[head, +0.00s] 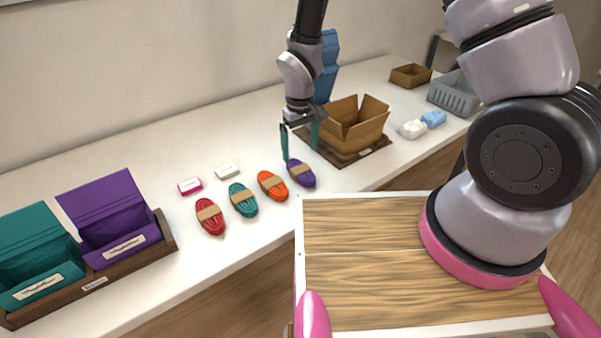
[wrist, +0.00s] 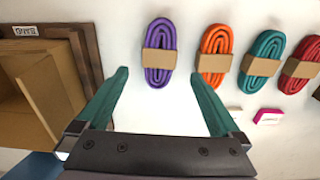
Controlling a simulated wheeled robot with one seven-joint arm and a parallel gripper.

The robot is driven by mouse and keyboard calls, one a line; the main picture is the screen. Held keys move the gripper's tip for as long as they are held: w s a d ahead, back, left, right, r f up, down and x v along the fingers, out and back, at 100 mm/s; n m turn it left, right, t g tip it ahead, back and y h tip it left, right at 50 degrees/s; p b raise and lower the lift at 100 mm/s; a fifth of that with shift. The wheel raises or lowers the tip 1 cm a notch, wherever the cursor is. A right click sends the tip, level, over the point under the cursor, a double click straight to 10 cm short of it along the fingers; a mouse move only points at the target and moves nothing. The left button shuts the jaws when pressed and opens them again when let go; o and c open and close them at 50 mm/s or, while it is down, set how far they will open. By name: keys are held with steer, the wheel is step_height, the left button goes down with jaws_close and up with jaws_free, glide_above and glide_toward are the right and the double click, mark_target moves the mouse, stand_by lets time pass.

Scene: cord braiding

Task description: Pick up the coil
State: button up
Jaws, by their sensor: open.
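Several cord coils, each with a tan paper band, lie in a row on the white counter: a red coil (head: 210,217), a teal coil (head: 242,200), an orange coil (head: 272,186) and a purple coil (head: 301,173). The wrist view shows the purple coil (wrist: 159,52), the orange coil (wrist: 215,54), the teal coil (wrist: 262,60) and part of the red coil (wrist: 302,62). My gripper (head: 300,150) has teal fingers, spread wide and empty. It is above the counter, behind the purple coil. In the wrist view my gripper (wrist: 158,92) has the purple coil just beyond its fingertips, apart from them.
An open cardboard box (head: 355,125) stands on a dark board (head: 345,157) right of my gripper. An open teal box (head: 38,262) and purple box (head: 112,222) sit in a wooden tray (head: 168,244) at left.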

mark_target(300, 169)
step_height(300, 169, down, 7)
steer(key=shift+r, duration=0.1)
stand_by(0.3)
steer(key=c, duration=1.5)
